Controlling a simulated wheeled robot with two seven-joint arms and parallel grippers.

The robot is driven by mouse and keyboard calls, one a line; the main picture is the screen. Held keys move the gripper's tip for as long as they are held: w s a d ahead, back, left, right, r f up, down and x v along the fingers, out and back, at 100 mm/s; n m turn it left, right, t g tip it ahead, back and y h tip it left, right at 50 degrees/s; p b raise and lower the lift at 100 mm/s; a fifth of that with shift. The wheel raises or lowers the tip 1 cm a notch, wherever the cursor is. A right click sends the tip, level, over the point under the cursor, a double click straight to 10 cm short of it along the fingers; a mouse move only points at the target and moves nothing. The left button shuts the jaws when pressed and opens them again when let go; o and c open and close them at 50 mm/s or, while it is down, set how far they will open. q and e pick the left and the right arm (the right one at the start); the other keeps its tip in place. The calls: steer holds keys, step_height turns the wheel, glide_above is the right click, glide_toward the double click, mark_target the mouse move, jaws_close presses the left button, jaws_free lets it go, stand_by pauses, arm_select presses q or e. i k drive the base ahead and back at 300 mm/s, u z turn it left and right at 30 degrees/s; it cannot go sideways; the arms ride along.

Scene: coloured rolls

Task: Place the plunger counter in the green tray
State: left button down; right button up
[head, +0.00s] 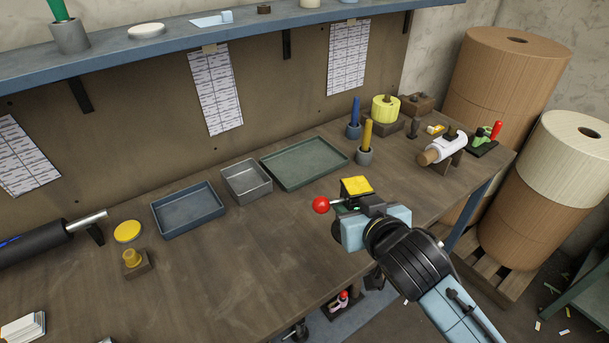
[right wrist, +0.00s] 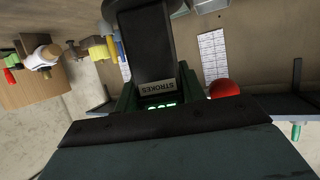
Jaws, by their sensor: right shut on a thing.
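My right gripper (head: 362,208) is shut on the plunger counter (head: 356,187), which has a yellow top, a dark body and a red ball knob sticking out to the left. In the right wrist view the counter (right wrist: 158,88) shows a STROKES label and green digits, with its red ball beside it. The gripper holds it over the front part of the bench, in front of and to the right of the green tray (head: 325,154). The tray is shallow and looks empty. The gap below the counter is hard to judge. My left gripper is in neither view.
A grey metal tray (head: 265,189) and a blue tray (head: 187,230) stand left of the green tray. Blue (head: 354,112) and yellow-handled (head: 367,134) tools stand in holders just right of it. The bench middle is clear.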

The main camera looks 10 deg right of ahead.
mark_target(310, 160)
steer(key=k, duration=0.5)
steer(key=u, duration=3.85)
steer(key=k, duration=2.15)
steer(key=z, duration=1.7)
steer(key=i, duration=0.45)
steer(key=z, duration=0.05)
